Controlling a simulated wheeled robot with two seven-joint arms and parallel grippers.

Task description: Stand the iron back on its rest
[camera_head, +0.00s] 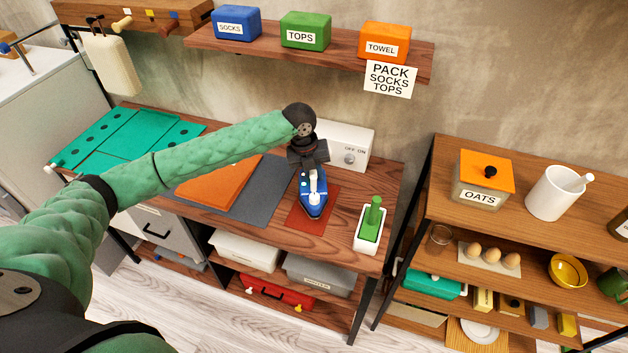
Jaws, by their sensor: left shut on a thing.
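The blue and white iron (314,200) is on or just over a flat red-brown pad (328,220) on the wooden bench, its pointed end toward the front. I cannot tell whether its sole touches the pad. My left gripper (309,168) reaches in from the left, pointing down, and is shut on the iron at its back end. No other rest for the iron can be made out. My right gripper is not in view.
Behind the gripper stands a white box with an OFF-ON dial (350,143). A green-handled thing in a white holder (371,222) stands at right. A grey mat (262,195), folded orange cloth (215,187) and green folding board (120,140) lie left. A shelf with labelled boxes (305,30) hangs above.

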